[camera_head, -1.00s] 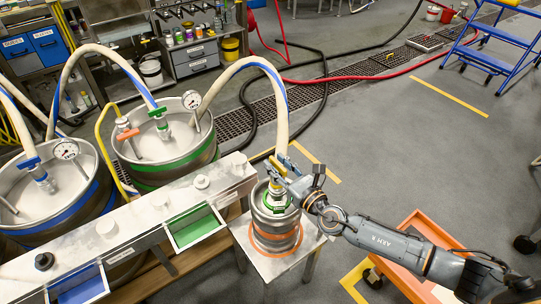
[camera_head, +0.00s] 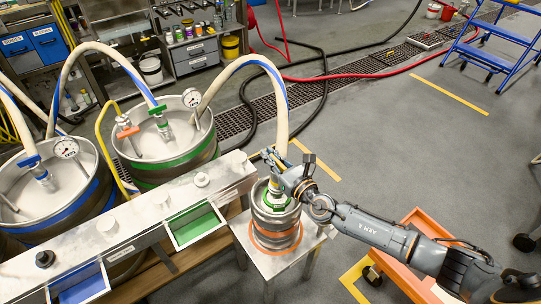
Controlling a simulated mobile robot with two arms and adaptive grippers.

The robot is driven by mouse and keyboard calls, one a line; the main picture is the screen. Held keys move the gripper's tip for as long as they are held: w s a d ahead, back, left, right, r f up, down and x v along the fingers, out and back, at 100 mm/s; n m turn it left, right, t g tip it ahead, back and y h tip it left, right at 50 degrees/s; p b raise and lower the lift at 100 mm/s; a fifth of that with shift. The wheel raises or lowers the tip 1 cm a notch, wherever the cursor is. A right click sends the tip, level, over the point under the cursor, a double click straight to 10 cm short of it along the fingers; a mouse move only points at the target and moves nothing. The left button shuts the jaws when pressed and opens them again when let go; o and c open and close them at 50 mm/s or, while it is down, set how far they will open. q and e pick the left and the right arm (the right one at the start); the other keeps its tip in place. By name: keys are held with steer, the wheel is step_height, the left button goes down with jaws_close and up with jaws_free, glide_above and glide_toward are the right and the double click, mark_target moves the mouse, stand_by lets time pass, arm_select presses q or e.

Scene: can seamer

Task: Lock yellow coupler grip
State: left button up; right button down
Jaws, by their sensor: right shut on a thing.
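A small steel keg (camera_head: 276,233) with an orange band stands on a small metal table (camera_head: 241,229). A coupler (camera_head: 277,196) with a green collar sits on its top, and a pale hose with a blue stripe (camera_head: 278,100) arches down to it. My right gripper (camera_head: 272,160) reaches in from the right and is shut at the top of the coupler, where the yellow grip is. The fingers largely hide the grip, so its exact angle cannot be told. My left gripper is not in view.
Two large kegs, one with a green band (camera_head: 175,166) and one with a blue band (camera_head: 72,216), stand left. A metal rail (camera_head: 150,213) with green and blue trays runs before them. An orange cart (camera_head: 421,222) stands under my right arm.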

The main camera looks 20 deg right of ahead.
steer(key=shift+r+m+h+p, duration=0.2)
steer(key=shift+m+h+p, duration=0.1)
steer(key=shift+h+p, duration=0.3)
steer(key=m+h+p, duration=0.2)
steer(key=p, duration=0.1)
steer(key=shift+w+d+t+h, duration=0.1)
steer(key=shift+d+t+h, duration=0.2)
steer(key=shift+t+h, duration=0.1)
steer(key=shift+m+h, duration=0.4)
steer(key=shift+h, duration=0.2)
steer(key=m+h, duration=0.1)
steer(key=h, duration=0.1)
steer(key=d+m+h+p, duration=0.1)
steer(key=shift+f+m+h, duration=0.15)
steer(key=shift+m+h, duration=0.15)
steer(key=shift+h, duration=0.1)
steer(key=shift+d+m+g+h+b, duration=0.25)
steer(key=shift+m+g+h, duration=0.15)
steer(key=shift+m+h, duration=0.65)
steer(key=shift+d+m+g+h+b, duration=0.1)
steer(key=shift+d+m+g+h, duration=0.3)
steer(key=shift+h, duration=1.05)
steer(key=shift+a+m, duration=0.1)
steer(key=shift+m, duration=0.15)
